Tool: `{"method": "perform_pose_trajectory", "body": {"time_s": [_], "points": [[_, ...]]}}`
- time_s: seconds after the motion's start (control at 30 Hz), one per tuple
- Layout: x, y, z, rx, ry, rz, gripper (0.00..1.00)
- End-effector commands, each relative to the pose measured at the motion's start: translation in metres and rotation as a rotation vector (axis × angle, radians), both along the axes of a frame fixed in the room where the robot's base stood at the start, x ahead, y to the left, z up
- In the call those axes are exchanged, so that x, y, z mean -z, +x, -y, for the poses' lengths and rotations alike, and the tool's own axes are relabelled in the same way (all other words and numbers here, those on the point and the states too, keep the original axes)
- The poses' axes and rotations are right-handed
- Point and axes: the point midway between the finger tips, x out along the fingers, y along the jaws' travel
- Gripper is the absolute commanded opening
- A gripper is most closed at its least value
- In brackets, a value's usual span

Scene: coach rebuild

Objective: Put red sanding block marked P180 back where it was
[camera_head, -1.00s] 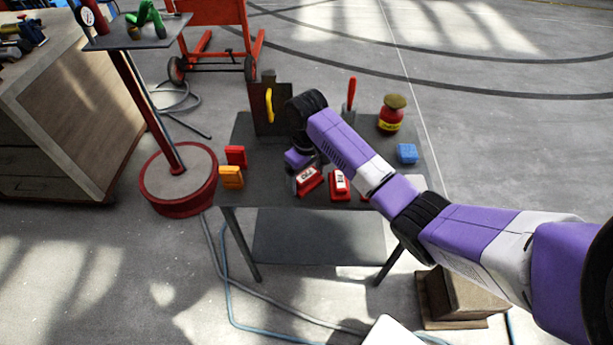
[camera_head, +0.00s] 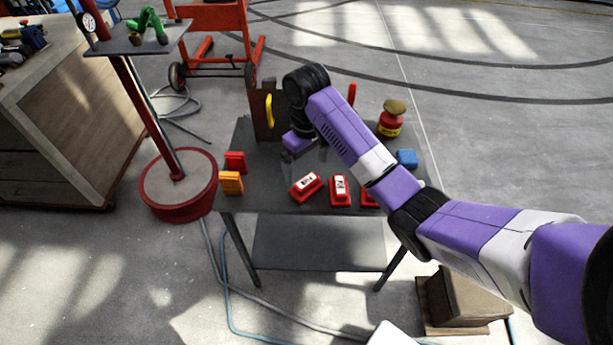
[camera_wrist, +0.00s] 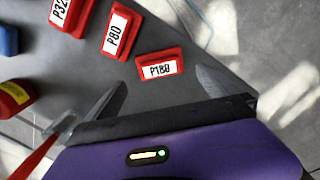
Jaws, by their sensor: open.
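The red sanding block marked P180 (camera_wrist: 160,65) lies on the grey table with its white label up. In the head view the same block (camera_head: 305,187) is the leftmost of the red blocks near the front edge, turned at an angle. My gripper (camera_wrist: 161,79) is open and empty, its fingers apart on either side of the P180 block's near side in the wrist view. In the head view my gripper (camera_head: 305,153) is above and behind the block, clear of it. The red P80 block (camera_wrist: 115,32) lies beside it, and another red block (camera_wrist: 70,14) lies further along.
A red upright block and an orange block (camera_head: 231,183) stand at the table's left edge. A dark stand with a yellow handle (camera_head: 269,108), a red-handled tool (camera_head: 351,95), a red jar (camera_head: 391,118) and a blue block (camera_head: 407,158) are also on the table.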

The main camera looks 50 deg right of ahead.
Motion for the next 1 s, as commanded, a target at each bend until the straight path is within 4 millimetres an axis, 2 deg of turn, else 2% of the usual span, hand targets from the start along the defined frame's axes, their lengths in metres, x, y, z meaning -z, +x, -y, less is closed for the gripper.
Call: {"method": "perform_pose_trajectory", "body": {"time_s": [0.03, 0.1, 0.2, 0.57, 0.67, 0.77, 0.9, 1.0], "points": [[-0.015, 0.001, 0.001, -0.001, -0.002, 0.005, 1.00], [-0.027, 0.000, 0.001, 0.000, -0.001, 0.002, 1.00], [-0.036, 0.000, 0.001, 0.002, -0.001, 0.001, 1.00], [-0.043, 0.000, 0.000, 0.000, 0.000, 0.001, 1.00], [-0.036, 0.003, -0.010, -0.006, 0.012, 0.020, 1.00], [-0.020, 0.012, -0.041, -0.022, 0.047, 0.083, 1.00], [0.011, 0.026, -0.112, -0.034, 0.126, 0.236, 1.00], [0.028, 0.027, -0.163, -0.025, 0.181, 0.353, 1.00]]}}
